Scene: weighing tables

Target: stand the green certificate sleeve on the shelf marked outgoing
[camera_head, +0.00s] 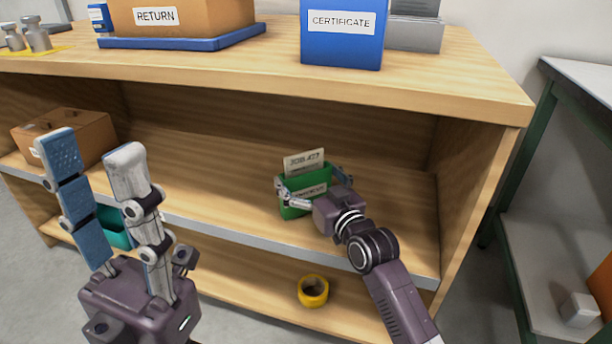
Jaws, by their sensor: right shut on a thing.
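The green certificate sleeve (297,210) is in the middle bay of the wooden unit, roughly upright. A pale card (303,161) with printed characters sticks out of its top. My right gripper (312,182) is shut on the sleeve, with a finger at each side. The gripper hides part of the sleeve's front label and its lower right. I cannot tell whether its base touches the middle shelf (215,195). No outgoing mark is readable on the shelf. My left gripper (90,150) is open and empty, fingers pointing up, in front of the unit's left part.
A brown box (65,138) stands at the middle shelf's left. A teal container (115,228) and a yellow tape roll (313,291) are lower down. The top holds a blue CERTIFICATE box (342,45) and a blue RETURN tray (185,40). The shelf right of the sleeve looks clear.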

